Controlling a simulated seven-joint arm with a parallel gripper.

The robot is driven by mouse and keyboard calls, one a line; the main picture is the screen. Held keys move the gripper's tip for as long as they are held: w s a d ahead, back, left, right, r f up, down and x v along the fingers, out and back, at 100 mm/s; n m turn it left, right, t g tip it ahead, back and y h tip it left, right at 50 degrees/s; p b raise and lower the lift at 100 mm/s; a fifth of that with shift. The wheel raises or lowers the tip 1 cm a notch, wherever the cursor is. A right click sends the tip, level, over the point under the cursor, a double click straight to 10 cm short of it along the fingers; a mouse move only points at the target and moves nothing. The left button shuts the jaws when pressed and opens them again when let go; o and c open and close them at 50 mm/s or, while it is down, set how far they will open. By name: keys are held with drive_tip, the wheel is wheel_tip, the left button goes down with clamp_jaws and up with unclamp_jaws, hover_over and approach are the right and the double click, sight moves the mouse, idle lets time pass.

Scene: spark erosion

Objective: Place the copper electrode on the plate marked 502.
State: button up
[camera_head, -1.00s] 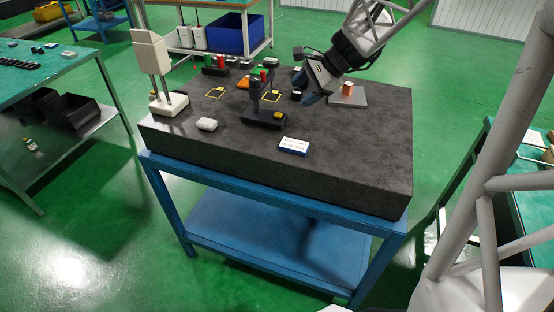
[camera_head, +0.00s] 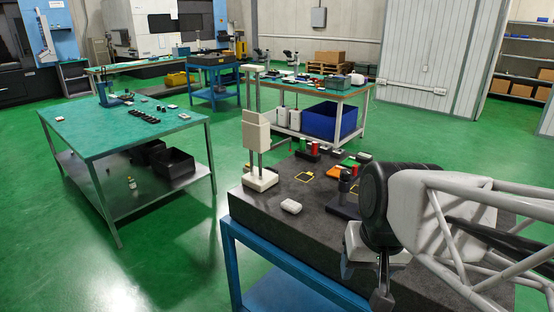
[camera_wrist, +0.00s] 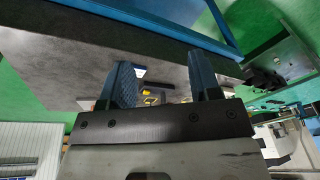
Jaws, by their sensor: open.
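My gripper (camera_wrist: 161,66) shows in the wrist view with its two blue fingers apart. Nothing is held between them. The dark stone top (camera_wrist: 70,62) lies beyond the fingers, with small dark and yellow items partly seen between them. I cannot make out the copper electrode in either current view; my arm covers the right part of the stone top in the head view. No marking 502 is readable, so I cannot tell which plate it is.
A green-topped table (camera_head: 120,125) stands left. A blue bin (camera_head: 333,121) sits under the bench behind. Green floor lies between.

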drive_tip(key=shift+s+a+f+n+h, duration=0.1)
drive_tip(key=shift+s+n+h, duration=0.05)
drive_tip(key=shift+s+n, duration=0.3)
drive_tip(key=shift+s+a+f+n+h, duration=0.15)
drive_tip(key=shift+s+n, duration=0.1)
drive_tip(key=shift+s, duration=0.3)
drive_tip(key=shift+r, duration=0.1)
idle(0.6)
